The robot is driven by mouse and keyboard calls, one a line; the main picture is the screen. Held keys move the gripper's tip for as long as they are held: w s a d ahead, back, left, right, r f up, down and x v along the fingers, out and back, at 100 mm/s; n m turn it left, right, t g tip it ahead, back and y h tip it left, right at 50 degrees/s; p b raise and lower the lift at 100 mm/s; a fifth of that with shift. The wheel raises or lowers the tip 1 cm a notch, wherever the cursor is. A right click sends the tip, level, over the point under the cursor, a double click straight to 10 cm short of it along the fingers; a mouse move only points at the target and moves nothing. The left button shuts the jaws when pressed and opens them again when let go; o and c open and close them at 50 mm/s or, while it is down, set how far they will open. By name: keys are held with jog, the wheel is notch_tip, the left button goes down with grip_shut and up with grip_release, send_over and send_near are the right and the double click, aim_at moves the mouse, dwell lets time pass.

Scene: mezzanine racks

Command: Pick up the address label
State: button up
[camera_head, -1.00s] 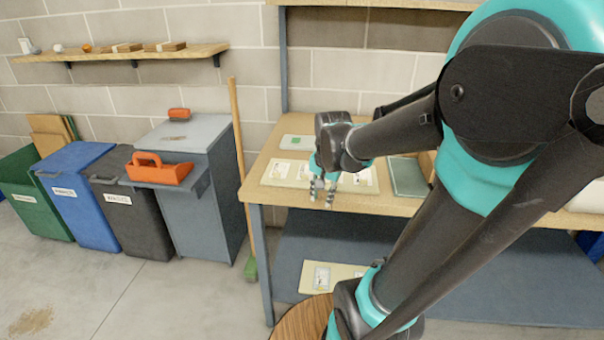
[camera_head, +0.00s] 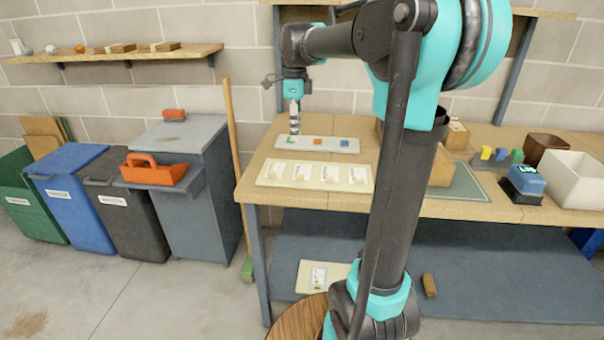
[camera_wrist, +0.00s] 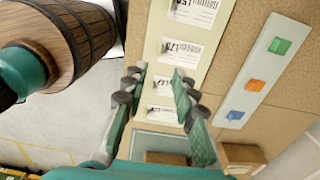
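A cream board (camera_head: 265,180) with several white printed labels (camera_head: 300,173) in a row lies on the workbench. In the wrist view, the labels (camera_wrist: 180,52) show dark print, some with large numbers, on the same board (camera_wrist: 152,45). I cannot tell which one is the address label. My gripper (camera_head: 295,128) points down behind the board, near the left end of a grey strip. In the wrist view, my gripper (camera_wrist: 158,82) has its two fingers well apart, with nothing between them but the board and labels farther off.
The grey strip (camera_head: 330,145) carries green, orange and blue blocks. A green mat (camera_head: 465,188), a blue-topped device (camera_head: 525,182), a white bin (camera_head: 588,180) and a brown box (camera_head: 546,146) stand at right. Another cream board (camera_head: 306,272) with a card lies on the lower shelf (camera_head: 470,290).

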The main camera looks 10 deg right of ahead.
send_over(299, 179)
jog(key=f, duration=0.9)
jog(key=shift+a+f, duration=0.35)
jog(key=shift+a, duration=0.05)
jog(key=shift+d+f, duration=0.2)
jog(key=shift+f, duration=1.15)
jog(key=shift+d+f, duration=0.2)
jog(key=shift+f, duration=1.15)
grip_shut()
